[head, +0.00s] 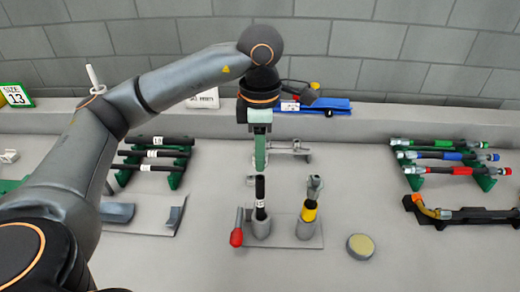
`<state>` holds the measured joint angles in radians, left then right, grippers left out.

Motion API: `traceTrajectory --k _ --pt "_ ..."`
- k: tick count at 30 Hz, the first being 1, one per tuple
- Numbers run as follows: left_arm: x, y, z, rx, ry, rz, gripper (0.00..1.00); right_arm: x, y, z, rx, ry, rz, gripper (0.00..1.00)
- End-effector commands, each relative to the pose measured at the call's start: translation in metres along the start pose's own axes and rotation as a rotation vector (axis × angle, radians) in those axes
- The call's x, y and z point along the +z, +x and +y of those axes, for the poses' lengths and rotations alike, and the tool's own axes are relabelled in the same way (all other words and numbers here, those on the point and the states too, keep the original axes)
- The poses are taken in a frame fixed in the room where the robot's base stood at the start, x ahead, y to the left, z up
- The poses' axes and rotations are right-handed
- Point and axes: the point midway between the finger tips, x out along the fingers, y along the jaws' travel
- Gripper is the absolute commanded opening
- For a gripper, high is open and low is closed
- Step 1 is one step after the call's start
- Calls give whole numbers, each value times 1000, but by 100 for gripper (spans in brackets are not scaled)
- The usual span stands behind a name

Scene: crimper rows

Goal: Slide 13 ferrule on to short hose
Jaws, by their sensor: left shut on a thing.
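My left gripper (260,167) points straight down above a black hose with a white label (261,190). The hose stands upright in a grey round holder (260,228). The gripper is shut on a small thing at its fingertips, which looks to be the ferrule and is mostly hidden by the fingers. It is in line with the hose's top end; I cannot tell whether it touches the hose or is around it. My right gripper is not in view.
A second holder (307,229) carries a yellow-banded metal fitting (310,211). A red-ended handle (236,237) stands left and a round yellow-topped disc (361,246) lies right. Black hoses (159,154) rest on a green rack at left; coloured-band hoses (445,156) at right. A SIZE 13 sign (16,95) stands far left.

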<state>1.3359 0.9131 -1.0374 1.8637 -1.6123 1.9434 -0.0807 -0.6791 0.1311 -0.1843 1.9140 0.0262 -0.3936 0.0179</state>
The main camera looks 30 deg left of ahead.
Motion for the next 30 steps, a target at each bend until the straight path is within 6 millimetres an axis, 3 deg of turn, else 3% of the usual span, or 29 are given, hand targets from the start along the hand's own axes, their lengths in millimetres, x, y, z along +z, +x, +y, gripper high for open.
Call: traceTrajectory --k 3,9,30 --pt "0 17 0 1 0 0 0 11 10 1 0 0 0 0" --pt "0 28 0 1 0 0 0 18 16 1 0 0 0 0" --pt "0 30 0 1 0 -1 0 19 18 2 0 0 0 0"
